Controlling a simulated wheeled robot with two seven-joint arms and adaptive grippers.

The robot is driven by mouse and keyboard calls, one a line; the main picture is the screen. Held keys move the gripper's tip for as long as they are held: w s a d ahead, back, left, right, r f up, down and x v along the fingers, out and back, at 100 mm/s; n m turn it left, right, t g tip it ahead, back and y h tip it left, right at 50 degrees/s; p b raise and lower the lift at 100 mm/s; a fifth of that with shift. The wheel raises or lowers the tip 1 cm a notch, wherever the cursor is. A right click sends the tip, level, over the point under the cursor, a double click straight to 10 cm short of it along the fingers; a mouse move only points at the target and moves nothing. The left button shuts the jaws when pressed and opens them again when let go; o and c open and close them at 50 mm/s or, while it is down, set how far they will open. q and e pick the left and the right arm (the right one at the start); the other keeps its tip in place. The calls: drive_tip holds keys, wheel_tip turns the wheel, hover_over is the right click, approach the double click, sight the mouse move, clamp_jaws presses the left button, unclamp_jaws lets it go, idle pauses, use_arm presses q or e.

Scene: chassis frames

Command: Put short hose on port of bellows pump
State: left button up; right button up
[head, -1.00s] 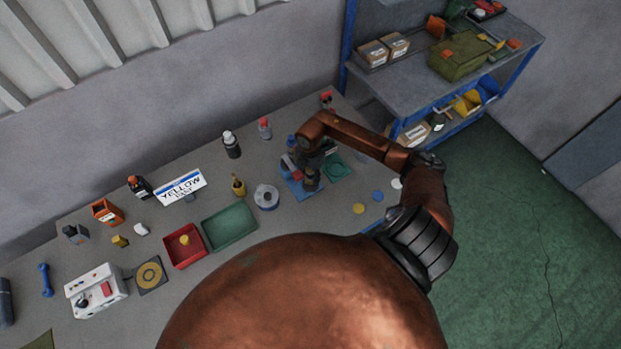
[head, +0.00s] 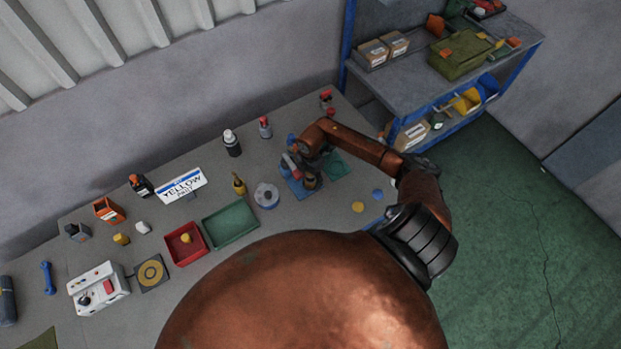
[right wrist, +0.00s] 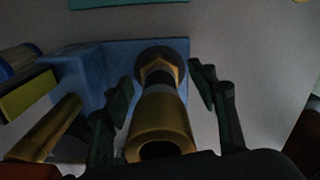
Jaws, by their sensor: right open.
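The blue base of the bellows pump (head: 296,190) lies on the table below my right forearm. In the right wrist view the blue base (right wrist: 95,65) carries a brass hexagonal port (right wrist: 160,66). A tan, hollow-ended tube, which looks like the short hose (right wrist: 160,125), stands in line with the port, with a dark and grey band between them. Its open end faces the camera. I cannot tell how deeply it sits on the port. My right gripper (right wrist: 160,88) is open, its dark fingers on both sides of the tube with gaps. My left gripper is out of view.
A second brass tube (right wrist: 48,128) rises at the left of the wrist view. A white tape-like roll (head: 266,196), a green tray (head: 230,222) and a red tray (head: 184,258) lie left of the pump. Yellow (head: 358,207) and blue (head: 378,194) discs lie right of it.

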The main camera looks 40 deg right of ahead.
drive_tip(key=shift+r, duration=0.65)
wheel_tip(320, 180, up, 10)
drive_tip(key=b, duration=0.2)
drive_tip(key=shift+r+b, duration=0.1)
drive_tip(key=shift+b, duration=0.2)
drive_tip(key=shift+r, duration=0.4)
drive_tip(key=shift+s+d, duration=0.1)
